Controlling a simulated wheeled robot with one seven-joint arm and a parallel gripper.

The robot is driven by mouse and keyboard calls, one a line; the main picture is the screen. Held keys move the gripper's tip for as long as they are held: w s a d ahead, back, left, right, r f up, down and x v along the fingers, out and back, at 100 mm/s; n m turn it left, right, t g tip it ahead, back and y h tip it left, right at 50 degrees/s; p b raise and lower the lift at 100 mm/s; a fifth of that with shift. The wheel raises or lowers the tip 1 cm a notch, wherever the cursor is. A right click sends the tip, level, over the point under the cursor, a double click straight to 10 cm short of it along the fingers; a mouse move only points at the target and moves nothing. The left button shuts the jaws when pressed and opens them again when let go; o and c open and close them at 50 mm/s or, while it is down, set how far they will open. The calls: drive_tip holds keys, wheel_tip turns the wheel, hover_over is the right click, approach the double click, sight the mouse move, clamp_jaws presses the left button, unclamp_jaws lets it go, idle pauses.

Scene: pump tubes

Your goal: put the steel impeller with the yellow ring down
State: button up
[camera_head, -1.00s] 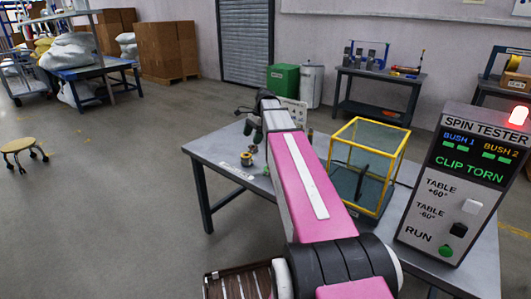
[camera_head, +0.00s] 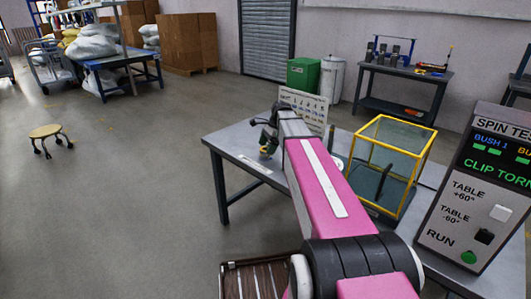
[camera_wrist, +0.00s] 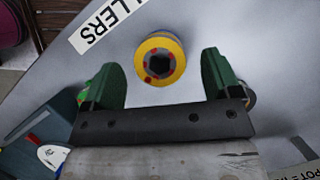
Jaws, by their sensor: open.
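The steel impeller with the yellow ring (camera_wrist: 160,59) is on the grey table in the wrist view, seen end-on with a dark centre and red spots. My gripper (camera_wrist: 161,72) has its two green fingers spread wide, one on each side of the impeller, with clear gaps; neither touches it. In the head view my gripper (camera_head: 269,137) is over the table's left part, and the impeller there is mostly hidden by it.
The grey table (camera_head: 226,147) bears a yellow-framed clear case (camera_head: 374,117), a lettered board (camera_head: 304,107) and the spin tester (camera_head: 478,190), whose screen reads CLIP TORN. A label ending in "LLERS" (camera_wrist: 103,22) lies near the impeller. Round things show partly behind both fingers.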

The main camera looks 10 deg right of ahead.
drive_tip(key=shift+s+a+f, duration=0.1)
drive_tip(key=shift+a+f, duration=0.2)
drive_tip(key=shift+f, duration=0.35)
drive_tip(key=c, duration=1.2)
drive_tip(key=shift+o, duration=0.2)
drive_tip(key=shift+r, duration=0.15)
